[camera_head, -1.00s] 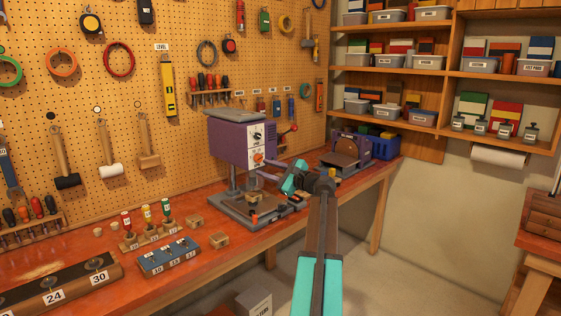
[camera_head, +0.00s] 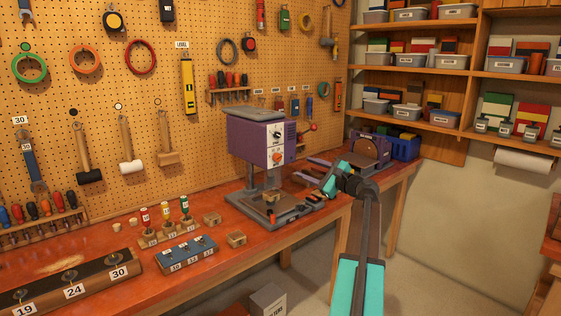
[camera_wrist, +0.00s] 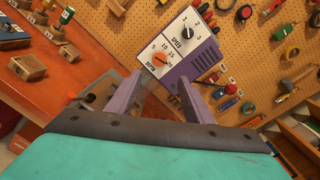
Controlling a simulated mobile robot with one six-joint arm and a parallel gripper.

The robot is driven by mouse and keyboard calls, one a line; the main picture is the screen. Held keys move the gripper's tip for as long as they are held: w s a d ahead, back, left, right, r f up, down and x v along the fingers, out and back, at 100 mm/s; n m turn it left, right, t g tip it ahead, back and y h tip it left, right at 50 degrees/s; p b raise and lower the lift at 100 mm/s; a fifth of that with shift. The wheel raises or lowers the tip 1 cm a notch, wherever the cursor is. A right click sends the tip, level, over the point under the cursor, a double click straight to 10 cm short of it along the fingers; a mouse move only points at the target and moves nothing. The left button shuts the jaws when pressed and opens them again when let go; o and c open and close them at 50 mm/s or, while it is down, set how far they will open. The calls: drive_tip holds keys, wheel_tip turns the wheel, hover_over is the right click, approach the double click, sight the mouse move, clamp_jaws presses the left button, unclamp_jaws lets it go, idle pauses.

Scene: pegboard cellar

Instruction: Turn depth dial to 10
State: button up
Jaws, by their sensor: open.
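The purple drill press (camera_head: 256,140) stands on the bench with a pale front panel. Its orange depth dial (camera_head: 277,157) sits low on that panel, below a dark speed dial (camera_head: 278,135). In the wrist view the orange depth dial (camera_wrist: 160,59) is ringed by 5, 10, 15 and 20; its exact setting is too small to read surely. My gripper (camera_head: 309,176) is to the right of the press, apart from it. In the wrist view its two purple fingers (camera_wrist: 160,84) are spread and empty, with the dial appearing beyond and between them.
A wooden block (camera_head: 272,197) is on the press base. A blue numbered block (camera_head: 187,254), a rack of coloured-handled bits (camera_head: 165,234) and small wooden blocks stand left of it. A purple sander (camera_head: 370,150) and blue bin (camera_head: 404,147) stand behind right.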

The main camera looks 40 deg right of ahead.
sight(278, 158)
drive_tip(key=w+p, duration=0.1)
drive_tip(key=w, duration=0.3)
drive_tip(key=w+p, duration=0.1)
drive_tip(key=w, duration=0.4)
drive_tip(key=w+p, duration=0.2)
drive_tip(key=w, duration=0.3)
drive_tip(key=shift+d, duration=0.35)
drive_tip(key=c, duration=1)
drive_tip(key=shift+a+f, duration=0.1)
drive_tip(key=shift+a, duration=0.05)
drive_tip(key=shift+c, duration=0.2)
drive_tip(key=shift+s, duration=0.1)
